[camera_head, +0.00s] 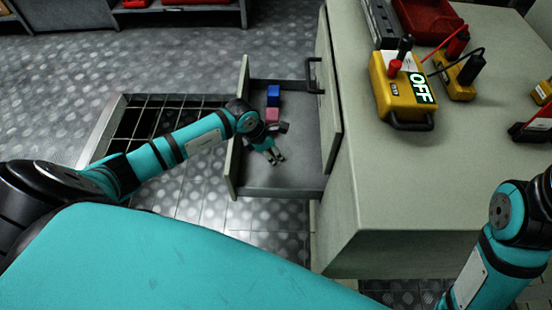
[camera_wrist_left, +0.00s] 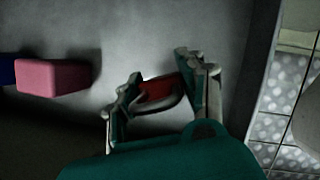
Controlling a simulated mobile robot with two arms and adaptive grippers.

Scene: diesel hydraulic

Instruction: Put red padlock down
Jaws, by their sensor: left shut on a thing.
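My left gripper (camera_head: 273,155) reaches down into an open drawer (camera_head: 290,186) of the pale cabinet. In the left wrist view my left gripper (camera_wrist_left: 163,77) is shut on a red padlock (camera_wrist_left: 158,92), which sits between its two fingers. The padlock is low over the drawer floor; I cannot tell whether it touches it. In the head view the padlock is hidden by the gripper. My right arm shows at the lower right, but its gripper is out of view.
A pink block (camera_head: 272,115) and a blue block (camera_head: 273,95) lie in the drawer beside the gripper. The drawer's near end looks bare. On the cabinet top (camera_head: 400,175) stand a yellow box marked OFF (camera_head: 400,95), a red bin (camera_head: 428,20) and other equipment.

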